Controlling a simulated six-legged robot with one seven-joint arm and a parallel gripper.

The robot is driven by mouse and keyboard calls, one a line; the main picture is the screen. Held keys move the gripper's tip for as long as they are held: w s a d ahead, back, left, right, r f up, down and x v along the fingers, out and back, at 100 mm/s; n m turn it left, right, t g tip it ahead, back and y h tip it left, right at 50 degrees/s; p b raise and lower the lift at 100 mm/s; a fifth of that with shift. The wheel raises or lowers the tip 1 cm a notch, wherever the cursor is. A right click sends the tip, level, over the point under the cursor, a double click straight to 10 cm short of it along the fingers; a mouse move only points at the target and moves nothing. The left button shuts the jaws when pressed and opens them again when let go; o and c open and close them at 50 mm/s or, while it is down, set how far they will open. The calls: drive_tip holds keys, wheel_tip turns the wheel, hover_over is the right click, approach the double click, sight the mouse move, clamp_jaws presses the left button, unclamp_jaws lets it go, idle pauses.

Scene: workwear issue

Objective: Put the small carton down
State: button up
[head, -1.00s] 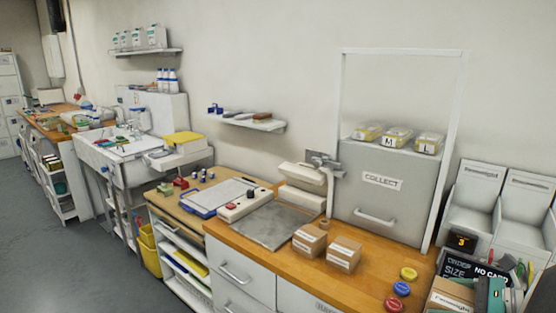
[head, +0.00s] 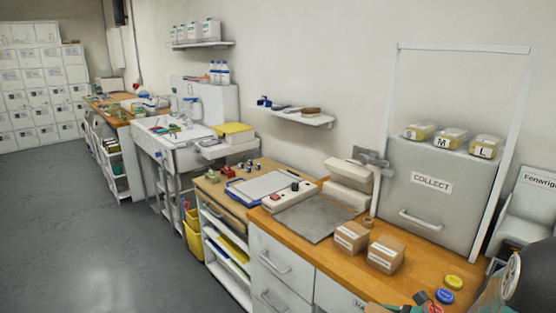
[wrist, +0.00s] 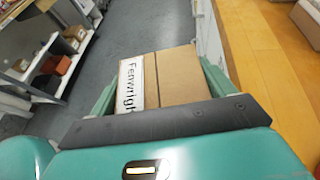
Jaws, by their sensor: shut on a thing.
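My gripper (wrist: 157,86) is shut on the small carton (wrist: 180,76) in the wrist view. The carton is brown, with a white label strip reading Fenwright along its left side. Its sides are between the two green fingers. Grey floor shows beyond the carton, with the wooden counter to its right. The carton's underside is hidden. In the head view, my gripper and the held carton are not clear; only parts of my arm show at the lower right.
Two other brown cartons (head: 352,237) (head: 386,255) stand on the wooden counter (head: 330,262). A grey plate (head: 315,219) lies left of them. Yellow (head: 453,282) and blue (head: 444,296) discs lie to their right. A COLLECT cabinet (head: 438,195) stands behind. Open floor (head: 75,225) lies left.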

drive_tip(key=w+a+f+n+g, duration=0.1)
drive_tip(key=w+a+f, duration=0.7)
drive_tip(key=a, duration=0.3)
drive_tip(key=shift+a+f+y, duration=0.4)
drive_tip(key=shift+f, duration=0.25)
